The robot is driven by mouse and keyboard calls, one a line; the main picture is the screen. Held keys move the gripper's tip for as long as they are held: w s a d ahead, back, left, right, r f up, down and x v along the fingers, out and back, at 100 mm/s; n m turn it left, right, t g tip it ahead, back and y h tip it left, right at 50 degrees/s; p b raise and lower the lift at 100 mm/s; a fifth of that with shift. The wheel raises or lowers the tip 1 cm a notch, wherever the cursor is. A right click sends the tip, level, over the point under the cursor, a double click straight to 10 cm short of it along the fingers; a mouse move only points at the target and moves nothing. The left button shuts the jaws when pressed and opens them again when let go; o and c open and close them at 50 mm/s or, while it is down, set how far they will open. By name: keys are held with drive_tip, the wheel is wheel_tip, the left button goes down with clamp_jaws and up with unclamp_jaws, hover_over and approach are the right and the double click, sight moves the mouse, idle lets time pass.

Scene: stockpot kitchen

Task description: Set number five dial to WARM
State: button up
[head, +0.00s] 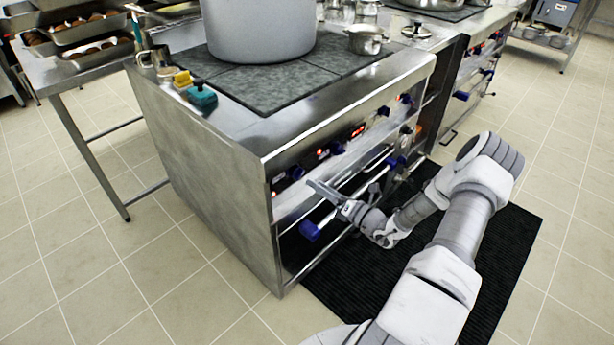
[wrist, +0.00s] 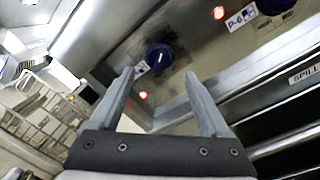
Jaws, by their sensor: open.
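Blue dials, one of them at the near end (head: 295,173), line the stove's front panel in the head view. In the wrist view a dark blue dial (wrist: 160,58) with a light pointer mark lies ahead, between and beyond my fingertips. The label beside it is too small to read, so I cannot tell whether it is number five. Another dial (wrist: 274,5) is cut off at the top right, beside a label that seems to read P-6. My gripper (wrist: 159,76) is open and empty, apart from the dial. In the head view my gripper (head: 322,192) is in front of the panel's near end.
A large stockpot (head: 260,28) stands on the stove top (head: 290,85). A rail with a blue end (head: 309,230) runs below the panel. A black mat (head: 335,280) covers the floor in front. A metal table (head: 85,70) stands at the left.

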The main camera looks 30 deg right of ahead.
drive_tip(key=v, duration=1)
drive_tip(key=shift+s+p, duration=0.2)
drive_tip(key=shift+p, duration=0.25)
